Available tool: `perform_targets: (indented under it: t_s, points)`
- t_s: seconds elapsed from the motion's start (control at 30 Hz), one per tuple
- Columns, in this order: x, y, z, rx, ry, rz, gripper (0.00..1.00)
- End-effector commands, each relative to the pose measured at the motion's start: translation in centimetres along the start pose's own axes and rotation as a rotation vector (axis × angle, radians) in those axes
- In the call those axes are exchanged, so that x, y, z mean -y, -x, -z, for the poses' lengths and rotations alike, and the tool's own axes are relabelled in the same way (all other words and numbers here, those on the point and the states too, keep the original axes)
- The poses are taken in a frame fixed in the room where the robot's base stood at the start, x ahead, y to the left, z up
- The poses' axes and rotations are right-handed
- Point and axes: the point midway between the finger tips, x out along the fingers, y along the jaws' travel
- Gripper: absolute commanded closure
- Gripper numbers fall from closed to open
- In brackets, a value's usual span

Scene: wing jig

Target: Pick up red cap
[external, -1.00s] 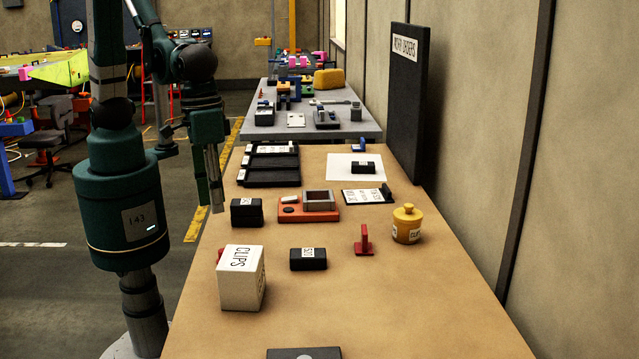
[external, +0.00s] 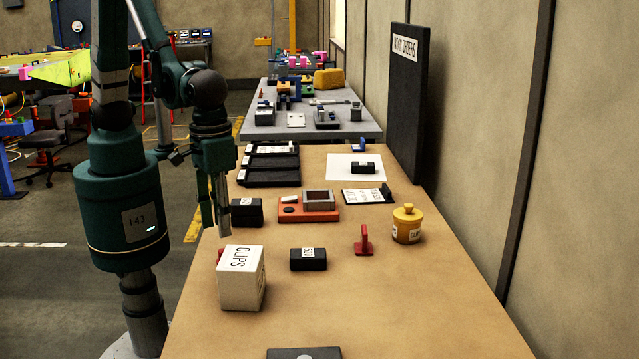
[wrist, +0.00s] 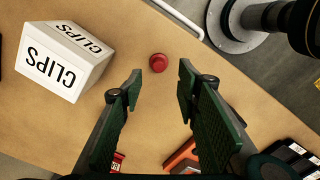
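The red cap (wrist: 158,62) is a small round piece on the tan table in the wrist view, beside the white CLIPS box. In the external view only a sliver of red (external: 220,255) shows behind the left edge of that box. My gripper (wrist: 159,85) is open and empty, its two fingers apart. In the wrist view the cap appears between and just beyond the fingertips. In the external view my gripper (external: 222,232) points down above the table's left side, behind the CLIPS box. The exact height above the cap is hard to tell.
The white CLIPS box (external: 241,278) stands close to the cap. A black block (external: 247,213) is just behind my gripper. Another black block (external: 308,260), a red bracket (external: 364,242) and a yellow jar (external: 407,225) stand to the right. The table's front right is clear.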

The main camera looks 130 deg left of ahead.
Motion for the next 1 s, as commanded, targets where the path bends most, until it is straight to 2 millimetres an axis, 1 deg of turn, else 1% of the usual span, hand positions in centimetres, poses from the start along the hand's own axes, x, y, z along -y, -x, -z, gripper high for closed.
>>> perform_targets:
  t_s: [0.2, 0.3, 0.77, 0.87, 1.0]
  points:
    - [0.0, -1.6, 0.0, 0.0, 0.0, 0.0, 0.68]
    - [0.0, -2.0, 0.0, 0.0, 0.0, 0.0, 0.68]
    - [-0.1, -2.3, 0.0, 0.0, 0.0, 0.0, 0.68]
    - [-0.1, -2.8, 0.1, 0.0, 0.0, 0.0, 0.68]
    - [-0.1, -4.0, 0.1, 0.0, 0.0, 0.0, 0.68]
